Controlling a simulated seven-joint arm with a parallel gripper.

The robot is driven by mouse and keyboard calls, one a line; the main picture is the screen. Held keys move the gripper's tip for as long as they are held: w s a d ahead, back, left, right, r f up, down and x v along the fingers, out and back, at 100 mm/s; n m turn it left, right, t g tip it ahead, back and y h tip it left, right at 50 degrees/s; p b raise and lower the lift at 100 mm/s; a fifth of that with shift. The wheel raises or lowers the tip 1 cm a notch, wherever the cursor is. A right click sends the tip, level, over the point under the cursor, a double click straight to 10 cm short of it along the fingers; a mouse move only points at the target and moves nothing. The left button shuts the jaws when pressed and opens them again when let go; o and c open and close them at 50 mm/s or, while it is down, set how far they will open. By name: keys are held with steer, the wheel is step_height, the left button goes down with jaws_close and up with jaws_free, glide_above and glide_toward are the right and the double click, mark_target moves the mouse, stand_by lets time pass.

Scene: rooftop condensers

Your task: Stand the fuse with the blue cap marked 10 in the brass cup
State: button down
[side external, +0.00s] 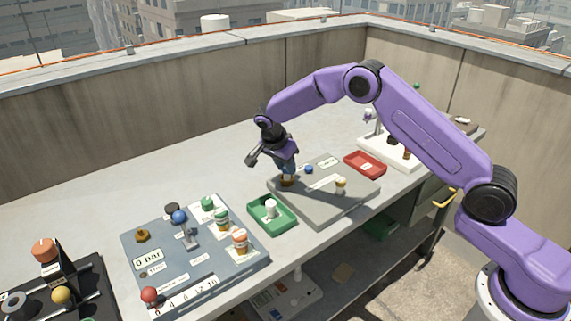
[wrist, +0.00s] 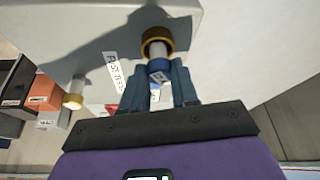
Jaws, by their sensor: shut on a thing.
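My gripper (wrist: 159,72) is shut on a fuse with a blue cap (wrist: 158,66) and a white body. The mark on the cap is not readable. The fuse's far end lines up with the brass cup (wrist: 157,37) on the grey box, and the cup's rim shows around it. I cannot tell whether the fuse is fully down in it. In the side view my gripper (side external: 287,176) is low over the left part of the grey box (side external: 330,207), with the brass cup (side external: 287,183) right under it; the fingers hide most of the fuse.
A white fuse with a yellowish end (side external: 340,186) and a blue knob (side external: 308,169) are on the box. A green tray (side external: 272,225) holding a white piece is in front left, a red tray (side external: 365,164) behind right. A blue-grey panel (side external: 150,240) with several knobs lies left.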

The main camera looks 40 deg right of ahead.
steer(key=shift+f, duration=0.1)
steer(key=c, duration=0.8)
jaws_free()
steer(key=v, duration=1.7)
